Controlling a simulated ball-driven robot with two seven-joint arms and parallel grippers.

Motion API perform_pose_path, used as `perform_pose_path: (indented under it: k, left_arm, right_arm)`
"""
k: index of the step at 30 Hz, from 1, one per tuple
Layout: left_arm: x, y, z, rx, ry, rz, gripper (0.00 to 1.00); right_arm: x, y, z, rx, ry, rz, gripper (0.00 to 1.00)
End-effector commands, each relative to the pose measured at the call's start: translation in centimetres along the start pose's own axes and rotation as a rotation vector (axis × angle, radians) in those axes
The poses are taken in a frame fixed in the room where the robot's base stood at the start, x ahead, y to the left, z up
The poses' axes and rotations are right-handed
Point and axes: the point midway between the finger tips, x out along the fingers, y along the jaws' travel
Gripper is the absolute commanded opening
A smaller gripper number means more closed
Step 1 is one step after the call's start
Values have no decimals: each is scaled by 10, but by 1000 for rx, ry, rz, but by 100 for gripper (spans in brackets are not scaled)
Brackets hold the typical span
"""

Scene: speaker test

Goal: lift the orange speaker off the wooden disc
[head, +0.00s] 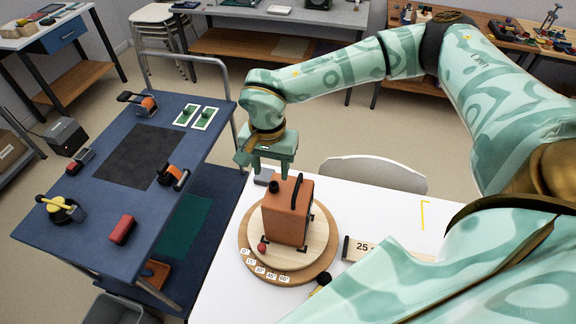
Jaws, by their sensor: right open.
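The orange speaker (287,214), a box with a black handle on top and a black knob-like part, stands upright on the round wooden disc (318,262) on the white table. The disc has a paler upper plate and small angle labels along its front rim. My right gripper (271,178) is open and points down just above and behind the speaker's upper left part. From this view I cannot tell whether a finger touches the speaker. My left gripper is not in view.
The white table (365,205) carries a "25" sign (358,248) right of the disc. A grey chair back (374,174) stands behind it. A blue cart (88,218) with tools and a black mat is at the left.

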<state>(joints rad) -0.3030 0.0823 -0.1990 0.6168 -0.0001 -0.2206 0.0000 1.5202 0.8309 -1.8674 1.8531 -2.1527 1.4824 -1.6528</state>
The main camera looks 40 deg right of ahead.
Motion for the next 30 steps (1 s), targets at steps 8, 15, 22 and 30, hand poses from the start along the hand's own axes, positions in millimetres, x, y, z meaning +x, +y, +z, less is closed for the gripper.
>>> perform_pose_path:
  k: [8, 15, 22, 30]
  left_arm:
    - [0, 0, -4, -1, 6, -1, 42]
    - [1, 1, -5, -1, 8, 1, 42]
    - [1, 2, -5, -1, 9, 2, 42]
    - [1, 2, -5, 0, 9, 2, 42]
  right_arm:
    - [37, 3, -6, 0, 0, 1, 47]
    - [54, 2, -6, 0, 1, -1, 47]
    - [54, 2, -6, 0, 1, -1, 22]
    - [53, 2, -6, 0, 1, -1, 0]
